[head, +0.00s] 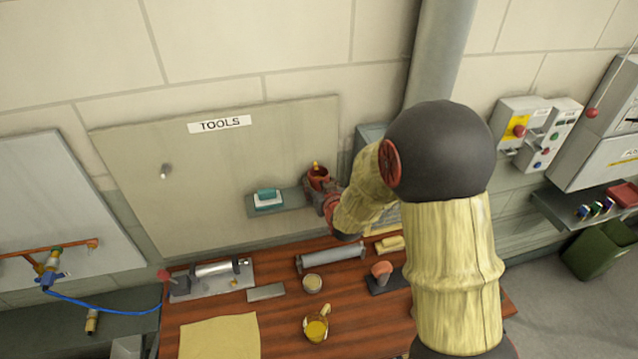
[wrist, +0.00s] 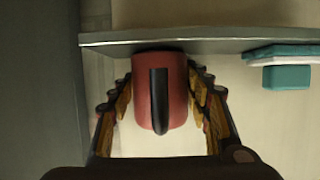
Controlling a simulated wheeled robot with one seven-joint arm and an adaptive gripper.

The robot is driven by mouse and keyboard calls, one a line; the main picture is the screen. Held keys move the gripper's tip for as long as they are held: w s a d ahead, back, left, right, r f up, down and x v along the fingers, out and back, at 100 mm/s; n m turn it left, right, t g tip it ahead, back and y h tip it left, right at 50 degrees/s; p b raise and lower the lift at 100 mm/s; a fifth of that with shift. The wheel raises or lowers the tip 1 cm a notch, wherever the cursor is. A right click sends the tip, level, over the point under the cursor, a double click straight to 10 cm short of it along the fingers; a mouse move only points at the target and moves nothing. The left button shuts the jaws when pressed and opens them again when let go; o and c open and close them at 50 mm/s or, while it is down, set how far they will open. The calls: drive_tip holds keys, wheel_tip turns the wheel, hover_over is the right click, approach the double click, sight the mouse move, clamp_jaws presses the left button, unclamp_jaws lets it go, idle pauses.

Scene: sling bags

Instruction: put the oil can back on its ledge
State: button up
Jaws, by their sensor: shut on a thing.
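The oil can (head: 318,179) is a red can with a yellow spout on top, at the right part of the grey-green ledge (head: 292,203) below the TOOLS sign. In the wrist view the red can body (wrist: 143,92) with its black handle stands between the fingers. My gripper (head: 327,197) is shut on the can; its fingers press both sides in the wrist view (wrist: 160,80). The can's end meets the ledge's edge (wrist: 200,46) in the wrist picture. I cannot tell whether it touches the ledge or hovers just over it.
A teal-and-white brush (head: 268,199) lies on the ledge, left of the can.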

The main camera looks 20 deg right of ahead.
drive_tip(key=shift+f, duration=0.2)
drive_tip(key=o, duration=1.2)
drive_tip(key=shift+o, duration=0.7)
drive_tip(key=shift+r, duration=0.1)
drive_tip(key=shift+s+r, duration=0.1)
drive_tip(key=shift+s, duration=0.05)
drive_tip(key=s+r+g, duration=0.2)
drive_tip(key=s+r, duration=0.3)
drive_tip(key=s, duration=0.8)
drive_tip(key=s+r+g+b, duration=0.1)
drive_tip(key=s+r+g, duration=0.2)
drive_tip(key=s, duration=1.1)
drive_tip(key=s+r+g, duration=0.3)
drive_tip(key=s+r, duration=0.4)
drive_tip(key=s, duration=0.6)
drive_tip(key=shift+s, duration=0.35)
